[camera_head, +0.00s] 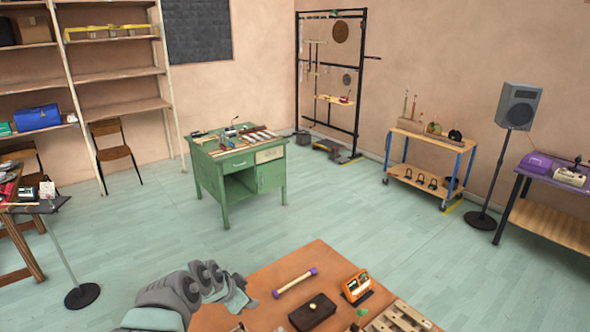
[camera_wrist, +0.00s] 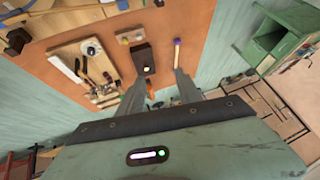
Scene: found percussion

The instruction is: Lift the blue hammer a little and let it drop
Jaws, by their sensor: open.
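I cannot make out a blue hammer for certain in either view. Small tools, too blurred to name, lie beside and on a light wooden board (camera_wrist: 68,50) in the wrist view. Beyond the fingertips are a dark block (camera_wrist: 143,59) with a pale spot and a rod with a purple end (camera_wrist: 177,56). The same rod (camera_head: 295,281) and dark block (camera_head: 312,312) show in the head view.
An orange device (camera_head: 357,286) and a light slotted wooden box (camera_head: 400,318) are on the same table. A green desk (camera_head: 237,170) with tools stands farther back. A speaker on a stand (camera_head: 517,106) and a wheeled cart (camera_head: 432,160) are right. The floor between is clear.

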